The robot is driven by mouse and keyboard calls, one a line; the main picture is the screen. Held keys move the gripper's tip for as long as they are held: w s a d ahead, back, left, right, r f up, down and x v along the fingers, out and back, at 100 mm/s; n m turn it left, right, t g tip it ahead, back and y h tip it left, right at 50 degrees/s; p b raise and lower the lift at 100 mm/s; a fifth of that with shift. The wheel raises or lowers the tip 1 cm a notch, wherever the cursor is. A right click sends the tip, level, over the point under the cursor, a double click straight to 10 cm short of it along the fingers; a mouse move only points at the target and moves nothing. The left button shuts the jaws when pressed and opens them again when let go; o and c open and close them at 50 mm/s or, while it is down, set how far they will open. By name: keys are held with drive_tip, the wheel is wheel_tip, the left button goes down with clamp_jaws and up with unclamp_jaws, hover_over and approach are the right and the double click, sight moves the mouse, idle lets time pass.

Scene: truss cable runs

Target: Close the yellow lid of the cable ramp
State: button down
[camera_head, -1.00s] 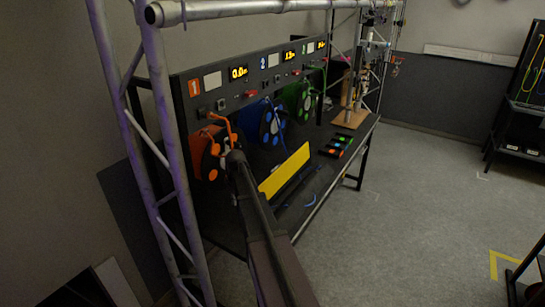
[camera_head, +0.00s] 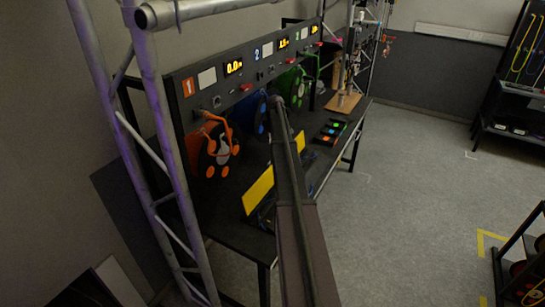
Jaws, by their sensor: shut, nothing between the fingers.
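The yellow lid (camera_head: 258,190) of the cable ramp stands raised along the near side of the black bench. My arm crosses in front of its middle, and a small yellow part shows to the right of the arm. My arm reaches from the bottom of the picture up over the bench. My gripper cannot be made out; the arm's far end is a dark rounded part near the blue reel. Whether anything of mine touches the lid cannot be seen.
An orange reel (camera_head: 214,150), a blue reel (camera_head: 254,117) and a green reel (camera_head: 291,88) stand along the back panel. A metal truss (camera_head: 150,110) rises at the left.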

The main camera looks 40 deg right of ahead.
drive_tip(key=shift+f, duration=0.2)
wheel_tip(320, 180, down, 10)
drive_tip(key=w+b, duration=0.2)
drive_tip(key=b, duration=0.8)
drive_tip(key=shift+s+d+r+p, duration=0.15)
drive_tip(key=shift+s+r, duration=0.05)
drive_tip(key=shift+s, duration=0.5)
drive_tip(key=shift+s+d+r+p, duration=0.1)
drive_tip(key=shift+s+d+r, duration=0.1)
drive_tip(key=shift+s, duration=0.5)
drive_tip(key=shift+s+d+r+p, duration=0.1)
drive_tip(key=shift+s+r+p, duration=0.1)
drive_tip(key=shift+s, duration=0.5)
drive_tip(key=shift+a, duration=0.1)
drive_tip(key=shift+s+a, duration=0.1)
